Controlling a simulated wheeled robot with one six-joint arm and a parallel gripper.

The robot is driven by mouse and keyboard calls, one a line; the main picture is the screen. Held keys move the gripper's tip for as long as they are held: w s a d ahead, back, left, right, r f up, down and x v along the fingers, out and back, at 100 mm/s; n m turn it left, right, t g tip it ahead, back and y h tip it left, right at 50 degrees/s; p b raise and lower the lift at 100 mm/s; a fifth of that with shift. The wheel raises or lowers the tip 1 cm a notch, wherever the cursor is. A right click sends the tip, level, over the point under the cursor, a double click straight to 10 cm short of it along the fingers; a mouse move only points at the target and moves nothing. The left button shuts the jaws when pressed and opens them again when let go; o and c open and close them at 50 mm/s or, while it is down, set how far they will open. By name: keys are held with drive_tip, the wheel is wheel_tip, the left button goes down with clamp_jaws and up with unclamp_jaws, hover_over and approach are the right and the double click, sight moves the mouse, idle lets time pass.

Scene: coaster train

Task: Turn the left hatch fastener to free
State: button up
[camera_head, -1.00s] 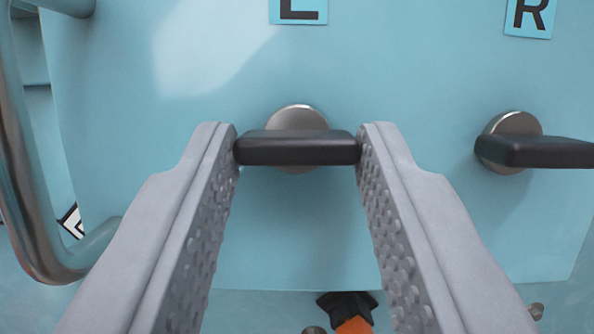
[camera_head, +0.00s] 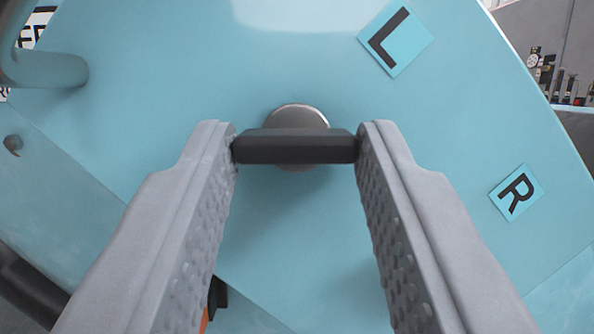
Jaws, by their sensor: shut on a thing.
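The left hatch fastener is a black bar handle (camera_head: 270,147) on a round metal disc (camera_head: 297,116), set in a light blue hatch panel (camera_head: 200,75). A blue label with a black L (camera_head: 395,38) lies up and right of it, tilted in the picture. My gripper (camera_head: 296,146) is shut on the black bar, with one grey finger at each end of it. The bar sits level in the picture, at a slant to the L label. A second label with an R (camera_head: 516,192) is at the right. The right fastener does not show; my right finger covers part of that side.
A black and orange part (camera_head: 216,295) shows beside my left finger. The panel's slanted edge and cluttered background (camera_head: 560,85) are at the upper right.

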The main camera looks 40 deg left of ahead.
drive_tip(key=n+g+y, duration=0.1)
drive_tip(key=n, duration=0.2)
drive_tip(key=n+g+y, duration=0.1)
drive_tip(key=n, duration=0.2)
drive_tip(key=shift+w+d+n+g, duration=0.1)
drive_tip(key=shift+d+n+g, duration=0.05)
drive_tip(key=shift+n+g, duration=0.2)
drive_tip(key=n+g, duration=0.1)
drive_tip(key=n, duration=0.1)
drive_tip(key=n+g+y, duration=0.1)
drive_tip(key=n, duration=0.2)
drive_tip(key=shift+w+d+r+n, duration=0.1)
drive_tip(key=shift+n, duration=0.15)
drive_tip(key=shift+g, duration=0.25)
drive_tip(key=o, duration=1)
drive_tip(key=v, duration=1.7)
drive_tip(key=shift+d+f, duration=0.15)
drive_tip(key=shift+f, duration=0.15)
